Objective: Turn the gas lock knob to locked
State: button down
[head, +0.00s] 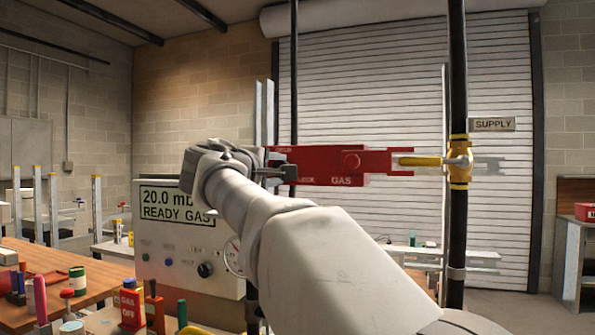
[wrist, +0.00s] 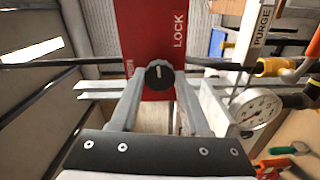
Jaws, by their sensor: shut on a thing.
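The red gas lock bar (head: 374,162), lettered GAS, runs level across the head view. In the wrist view its red plate (wrist: 150,30) shows the word LOCK. The small black gas lock knob (wrist: 159,74) sits at the plate's near edge, with a short pale mark on its face. My gripper (wrist: 160,88) is shut on the knob, one finger on each side of it. In the head view my gripper (head: 277,167) is at the bar's left end, and my wrist partly hides that area. I cannot tell which setting the mark points to.
A yellow valve (head: 458,162) on a dark vertical pipe stands at the bar's right end, below a SUPPLY sign (head: 493,125). A panel reading READY GAS (head: 177,204) is behind my arm at left. A round gauge (wrist: 257,109) is close right of my gripper.

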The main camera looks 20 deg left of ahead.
jog(key=shift+c, duration=1.9)
grip_release()
jog(key=shift+s, duration=0.15)
jog(key=s+a+b, duration=0.1)
jog(key=s, duration=1.6)
jog(key=shift+a, duration=0.25)
